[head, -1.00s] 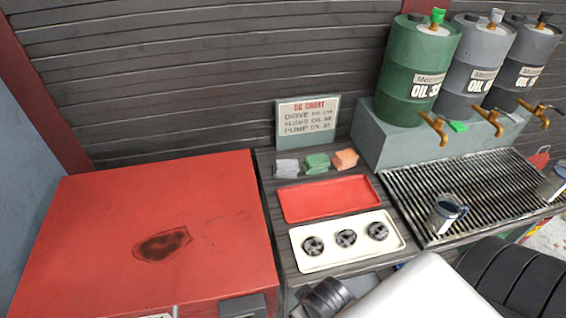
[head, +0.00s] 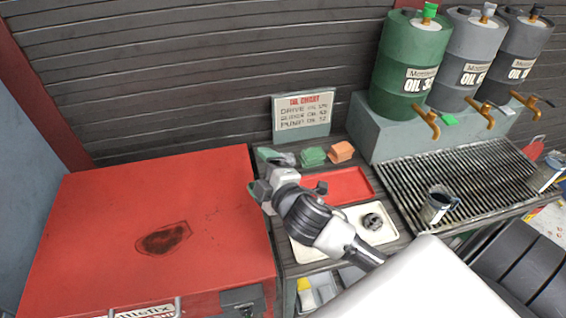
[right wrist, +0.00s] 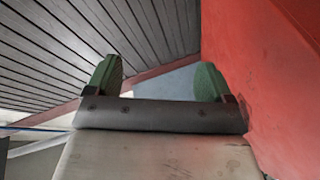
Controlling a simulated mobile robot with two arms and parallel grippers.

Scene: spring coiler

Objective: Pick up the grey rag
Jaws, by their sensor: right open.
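The grey rag (head: 287,159) lies at the left end of a row of folded rags at the back of the bench in the head view, partly hidden by my right gripper. My right gripper (head: 262,172) is open, close in front and to the left of the grey rag, by the red cabinet's right edge. In the right wrist view its two green-padded fingers (right wrist: 158,78) stand wide apart with nothing between them. The rag does not show in that view. I cannot tell whether a finger touches the rag. My left gripper is not in view.
A green rag (head: 313,157) and an orange rag (head: 341,151) lie right of the grey one, below the oil chart sign (head: 302,116). The red cabinet (head: 150,220) borders the bench on the left. A red tray (head: 345,184) and a cream tray (head: 302,252) lie in front.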

